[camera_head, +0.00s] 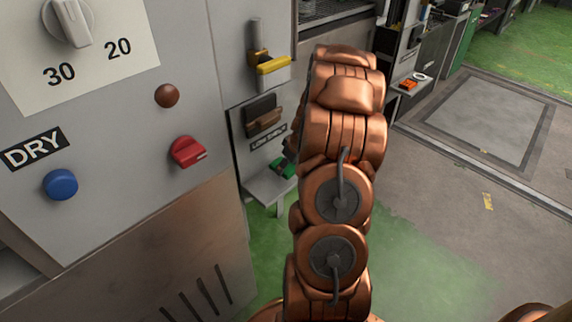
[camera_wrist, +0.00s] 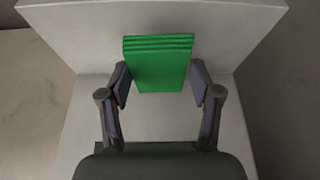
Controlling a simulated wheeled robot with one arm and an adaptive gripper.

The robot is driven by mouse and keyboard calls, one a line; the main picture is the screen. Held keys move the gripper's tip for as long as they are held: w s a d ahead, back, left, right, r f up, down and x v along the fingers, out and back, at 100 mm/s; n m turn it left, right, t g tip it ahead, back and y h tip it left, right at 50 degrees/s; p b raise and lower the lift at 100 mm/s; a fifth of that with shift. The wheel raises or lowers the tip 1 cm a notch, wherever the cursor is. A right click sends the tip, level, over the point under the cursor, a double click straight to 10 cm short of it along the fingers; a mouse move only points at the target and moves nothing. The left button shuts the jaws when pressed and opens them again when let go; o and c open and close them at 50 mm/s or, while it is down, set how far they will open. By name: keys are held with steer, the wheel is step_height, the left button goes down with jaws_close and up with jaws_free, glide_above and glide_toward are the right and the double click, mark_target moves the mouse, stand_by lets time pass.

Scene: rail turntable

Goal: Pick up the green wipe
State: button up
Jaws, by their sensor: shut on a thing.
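The green wipe (camera_wrist: 160,64) is a folded bright green block with layered edges along its top. It is between the two fingers of my gripper (camera_wrist: 159,82), which is shut on it from the left and right sides. It is over the pale grey shelf (camera_wrist: 85,125), close to the upright back plate; I cannot tell whether it still touches the shelf. In the head view a bit of the green wipe (camera_head: 279,166) shows above the small grey shelf (camera_head: 262,190), left of my arm. My arm hides most of the gripper there.
The grey panel on the left carries a blue button (camera_head: 60,184), a red knob (camera_head: 187,152) and a brown button (camera_head: 167,95). A yellow-handled lever (camera_head: 273,65) and a brown-handled switch (camera_head: 264,122) stick out above the shelf. Open floor lies to the right.

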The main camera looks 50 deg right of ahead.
steer(key=s+a+r+p, duration=0.1)
steer(key=s+a, duration=0.7)
steer(key=s, duration=0.4)
steer(key=shift+a+r+p, duration=0.25)
steer(key=shift+p, duration=0.1)
